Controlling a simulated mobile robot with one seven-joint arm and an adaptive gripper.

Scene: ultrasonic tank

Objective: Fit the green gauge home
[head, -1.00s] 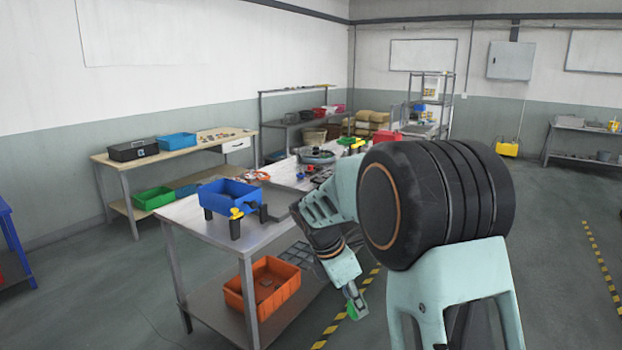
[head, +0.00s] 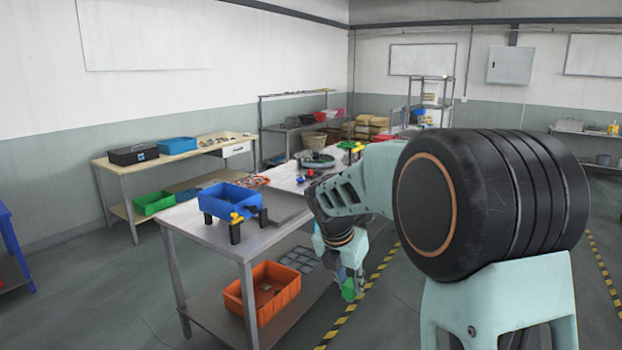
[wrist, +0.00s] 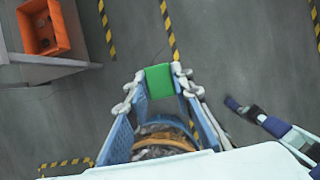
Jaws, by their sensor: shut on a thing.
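The green gauge (wrist: 159,80) shows in the wrist view as a flat green block between the fingertips of my gripper (wrist: 158,92), which is shut on it. In the head view the gauge (head: 348,291) hangs at the lower end of my gripper (head: 352,277). It is over the floor, to the right of the near metal table and apart from it. The place where the gauge fits cannot be made out.
The metal table (head: 190,225) carries a blue bin (head: 229,201) and a black and yellow fixture (head: 236,222). An orange bin (head: 262,290) sits on its lower shelf, also in the wrist view (wrist: 38,40). Open floor with striped tape surrounds my gripper.

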